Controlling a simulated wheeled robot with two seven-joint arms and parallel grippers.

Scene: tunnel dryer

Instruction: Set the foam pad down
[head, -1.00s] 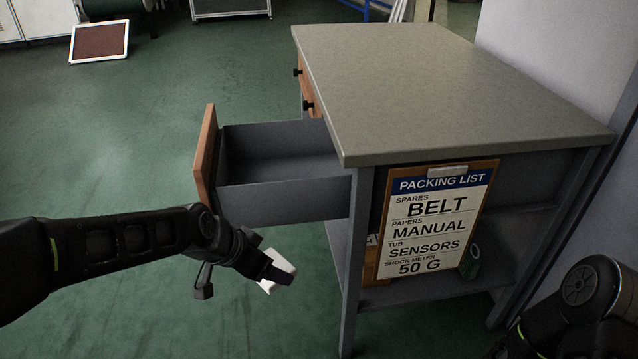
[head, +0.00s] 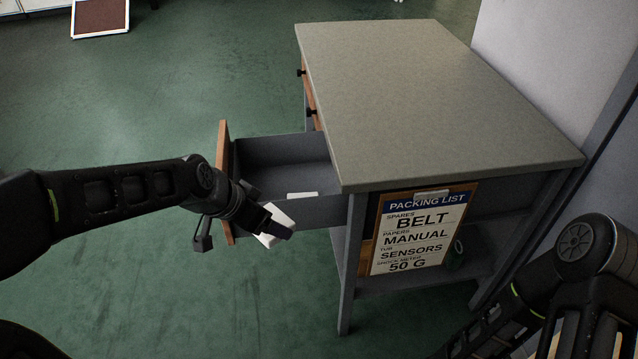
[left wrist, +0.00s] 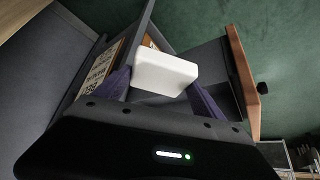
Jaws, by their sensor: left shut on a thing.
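A white foam pad (head: 273,219) is held in my left gripper (head: 270,224), just outside the near side wall of the open drawer (head: 283,152) in the head view. In the left wrist view the pad (left wrist: 165,73) is a white block between the two purple fingers of my left gripper (left wrist: 163,92). The pad is tilted in the head view, and the fingers hide part of it. My right arm shows at the lower right of the head view, but its gripper cannot be made out.
A grey bench (head: 430,100) with a bare top holds the drawer. A white edge of something (head: 302,195) shows inside the drawer. A packing list board (head: 420,232) hangs on the bench's near side, above a lower shelf. Green floor (head: 150,90) is open at left.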

